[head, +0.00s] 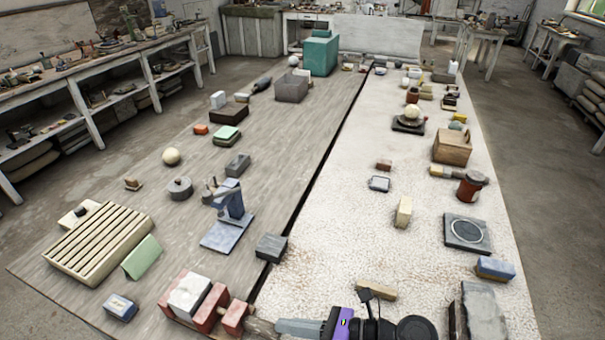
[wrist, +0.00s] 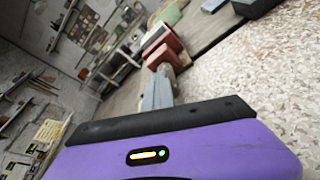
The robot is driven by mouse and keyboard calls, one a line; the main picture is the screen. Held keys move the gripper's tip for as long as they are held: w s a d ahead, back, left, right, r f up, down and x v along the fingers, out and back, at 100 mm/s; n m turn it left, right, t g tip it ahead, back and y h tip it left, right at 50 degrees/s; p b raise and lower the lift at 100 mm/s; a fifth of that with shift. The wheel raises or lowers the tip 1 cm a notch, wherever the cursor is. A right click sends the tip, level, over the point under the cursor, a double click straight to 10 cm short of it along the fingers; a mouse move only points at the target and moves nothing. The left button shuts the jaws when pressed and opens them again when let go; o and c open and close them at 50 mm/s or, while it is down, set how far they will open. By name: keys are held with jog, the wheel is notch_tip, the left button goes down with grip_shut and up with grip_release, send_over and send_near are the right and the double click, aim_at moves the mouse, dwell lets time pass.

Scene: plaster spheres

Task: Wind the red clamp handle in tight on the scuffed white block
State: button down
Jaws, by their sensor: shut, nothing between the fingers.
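The scuffed white block (head: 190,295) sits between red jaws of the clamp (head: 207,310) at the table's near edge. A smaller red part (head: 235,318) stands to their right, with a grey-brown stub (head: 260,328) on its right side. I cannot tell which part is the handle. In the wrist view the red clamp (wrist: 168,58) is ahead of my fingers. My gripper (head: 279,326) is shut and empty, pointing left at the stub. Its grey fingers also show in the wrist view (wrist: 156,95). Whether they touch the stub is unclear.
A dark grey block (head: 271,247) and a blue-grey stand (head: 230,225) lie behind the clamp. A small blue box (head: 120,307) and a slatted cream rack (head: 98,240) are to its left. A wooden piece (head: 376,290) lies behind my wrist. The pale tabletop around (head: 325,240) is clear.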

jog(key=shift+w+d+f+p, duration=0.2)
jog(key=shift+w+f+p, duration=0.2)
jog(key=shift+p, duration=0.8)
jog(key=shift+w+d+f+p, duration=0.1)
jog(key=shift+w+f+p, duration=0.15)
jog(key=shift+f+p, duration=0.3)
jog(key=shift+r, duration=0.2)
jog(key=shift+w+d+r+p, duration=0.15)
jog(key=shift+w+r+p, duration=0.15)
jog(key=shift+p, duration=0.25)
jog(key=shift+s+f+p+v, duration=0.1)
jog(key=shift+f+p+v, duration=0.15)
jog(key=shift+v, duration=0.7)
jog(key=shift+s+f+p+v, duration=0.1)
jog(key=shift+f+p+v, duration=0.1)
jog(key=shift+v, duration=0.75)
jog(key=shift+s+f+p+v, duration=0.15)
jog(key=shift+p+v, duration=0.1)
jog(key=shift+v, duration=0.7)
jog(key=shift+w+d, duration=0.1)
